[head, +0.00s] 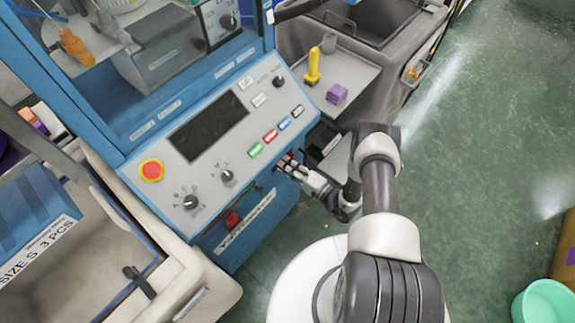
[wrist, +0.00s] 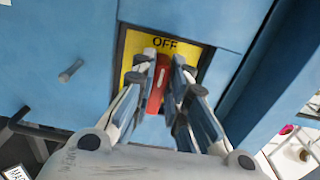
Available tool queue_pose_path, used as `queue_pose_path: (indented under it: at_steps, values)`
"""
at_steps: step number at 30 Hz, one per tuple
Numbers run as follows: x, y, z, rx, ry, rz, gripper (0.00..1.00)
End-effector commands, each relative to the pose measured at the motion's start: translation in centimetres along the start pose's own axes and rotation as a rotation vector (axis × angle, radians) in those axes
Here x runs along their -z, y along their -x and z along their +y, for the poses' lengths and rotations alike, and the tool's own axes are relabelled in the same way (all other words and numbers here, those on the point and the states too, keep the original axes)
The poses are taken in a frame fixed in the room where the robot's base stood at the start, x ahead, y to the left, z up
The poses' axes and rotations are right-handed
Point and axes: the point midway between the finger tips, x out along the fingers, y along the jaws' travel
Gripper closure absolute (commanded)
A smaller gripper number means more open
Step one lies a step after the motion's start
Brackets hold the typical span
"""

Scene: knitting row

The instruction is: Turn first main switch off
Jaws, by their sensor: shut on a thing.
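The red switch handle (wrist: 158,90) sits on a yellow plate (wrist: 192,52) on the blue machine front in the wrist view. The word OFF is printed at the top of the plate. The handle stands nearly upright, slightly tilted, with its upper end just below OFF. My gripper (wrist: 164,68) has one finger on each side of the handle and is shut on it. The fingers hide parts of the plate.
The control panel (head: 215,135) carries a red emergency button (head: 151,170), knobs and coloured buttons. Another red switch (head: 232,219) is lower on the blue front.

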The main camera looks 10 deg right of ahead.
Motion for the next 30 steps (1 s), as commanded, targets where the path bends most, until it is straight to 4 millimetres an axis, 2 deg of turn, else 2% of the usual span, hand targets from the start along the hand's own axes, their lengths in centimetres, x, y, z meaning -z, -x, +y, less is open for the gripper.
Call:
queue_pose_path:
  at_steps: [5,6,14,24,26,30]
  values:
    - [0.1,0.0,0.0,-0.001,0.003,0.001,1.0]
    - [0.1,0.0,0.0,-0.001,0.003,0.001,0.83]
    - [0.0,0.0,0.0,0.0,0.001,0.0,0.66]
    - [0.0,0.2,0.0,0.0,0.0,0.001,0.66]
    - [0.1,0.6,0.0,-0.001,-0.001,0.002,0.66]
    - [0.2,2.7,0.1,-0.002,-0.003,0.006,0.66]
